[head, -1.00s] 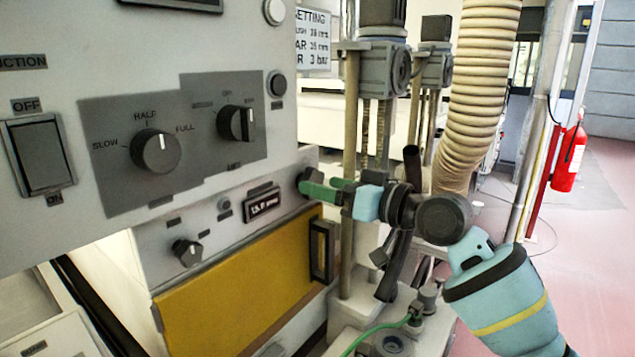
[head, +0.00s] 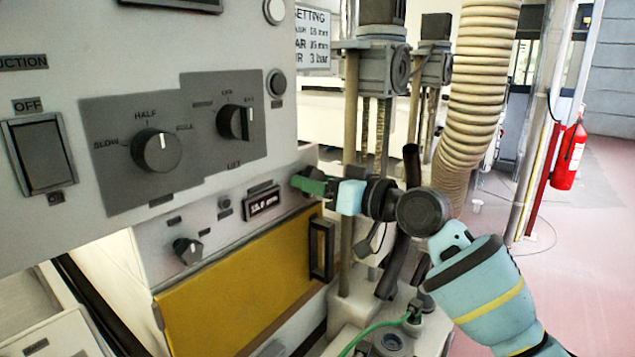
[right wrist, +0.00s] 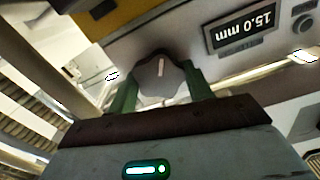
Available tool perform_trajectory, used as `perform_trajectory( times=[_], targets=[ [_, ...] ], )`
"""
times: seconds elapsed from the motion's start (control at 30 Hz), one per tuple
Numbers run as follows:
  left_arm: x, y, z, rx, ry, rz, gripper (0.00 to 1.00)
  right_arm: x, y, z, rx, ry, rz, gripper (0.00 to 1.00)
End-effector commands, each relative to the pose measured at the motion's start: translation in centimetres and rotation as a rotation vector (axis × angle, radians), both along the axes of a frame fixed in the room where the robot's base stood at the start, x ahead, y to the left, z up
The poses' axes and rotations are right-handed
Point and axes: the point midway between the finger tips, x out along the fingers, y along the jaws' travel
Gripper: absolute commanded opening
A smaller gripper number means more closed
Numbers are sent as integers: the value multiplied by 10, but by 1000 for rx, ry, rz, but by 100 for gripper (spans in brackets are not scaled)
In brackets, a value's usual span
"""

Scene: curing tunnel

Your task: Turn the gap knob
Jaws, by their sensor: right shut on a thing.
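The gap knob (right wrist: 160,72) is a dark grey knob with a pale pointer line, seen in the right wrist view between the green fingers. My right gripper (right wrist: 162,88) is shut on it, one finger on each side. In the head view my right gripper (head: 309,186) reaches the lower panel from the right, and its fingers hide most of the knob. The gap display (head: 261,203) is just left of it. The display also shows upside down in the right wrist view (right wrist: 242,34) and reads 15.0 mm. My left gripper is not in view.
The upper panel carries a speed knob (head: 156,150), another knob (head: 235,122) and a rocker switch (head: 40,153). A small knob (head: 187,250) sits lower left. A yellow panel (head: 235,290) lies below. Posts and a ribbed hose (head: 480,75) stand behind my gripper.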

Motion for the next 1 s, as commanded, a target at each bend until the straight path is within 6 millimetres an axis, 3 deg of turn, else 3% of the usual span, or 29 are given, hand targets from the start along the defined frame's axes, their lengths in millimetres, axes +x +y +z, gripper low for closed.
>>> perform_trajectory(
  times=[0.27,1.0],
  targets=[
    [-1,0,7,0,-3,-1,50,-1,1,2,31,43,2,28],
    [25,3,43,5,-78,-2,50,0,0,2,283,389,2,28]
  ],
)
